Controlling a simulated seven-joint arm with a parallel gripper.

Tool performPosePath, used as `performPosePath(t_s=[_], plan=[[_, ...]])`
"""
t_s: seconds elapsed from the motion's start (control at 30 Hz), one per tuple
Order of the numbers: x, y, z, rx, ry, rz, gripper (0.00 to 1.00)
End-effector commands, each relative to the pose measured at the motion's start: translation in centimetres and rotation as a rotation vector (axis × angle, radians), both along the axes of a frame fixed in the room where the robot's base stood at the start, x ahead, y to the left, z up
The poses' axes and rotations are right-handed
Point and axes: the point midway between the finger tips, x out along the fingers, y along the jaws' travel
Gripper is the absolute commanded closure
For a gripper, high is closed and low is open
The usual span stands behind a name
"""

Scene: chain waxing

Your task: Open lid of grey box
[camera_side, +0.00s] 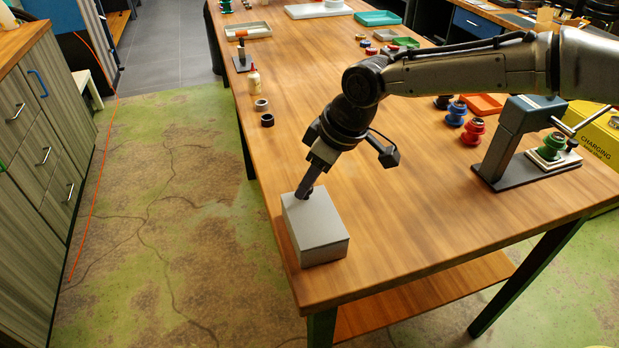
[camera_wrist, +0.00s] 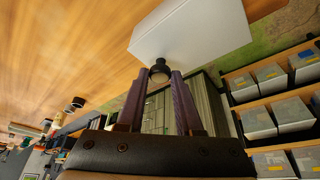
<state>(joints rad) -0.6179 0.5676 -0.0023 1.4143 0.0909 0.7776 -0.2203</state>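The grey box (camera_side: 318,235) stands at the table's near left corner. Its lid is shut, with a small dark knob near one edge. In the wrist view the pale box (camera_wrist: 195,32) fills the upper middle, and the dark knob (camera_wrist: 160,70) sits at its lower left edge. My gripper (camera_side: 303,193) reaches down to the knob's edge of the box. In the wrist view its two purple fingers (camera_wrist: 160,75) stand apart on either side of the knob. Thin gaps seem to remain between fingertips and knob; contact is hard to tell.
The wooden table (camera_side: 400,220) is clear right of the box. A press-like stand (camera_side: 522,140) with a green spool is at the right. Red (camera_side: 473,131) and blue (camera_side: 456,113) spools stand beside it. Dark rings (camera_side: 267,120) and a small bottle (camera_side: 254,80) are along the left edge.

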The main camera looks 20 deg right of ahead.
Motion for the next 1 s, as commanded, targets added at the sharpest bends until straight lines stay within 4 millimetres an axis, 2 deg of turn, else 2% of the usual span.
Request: performPosePath(t_s=[0.03,0.1,0.13,1.0], plan=[[-0.01,0.01,0.02,0.0,0.0,0.0,0.85],[-0.01,0.01,0.03,0.0,0.0,0.0,0.98],[-0.01,0.01,0.03,0.0,0.0,0.0,1.0],[-0.01,0.02,0.1,0.001,-0.001,0.0,1.0]])
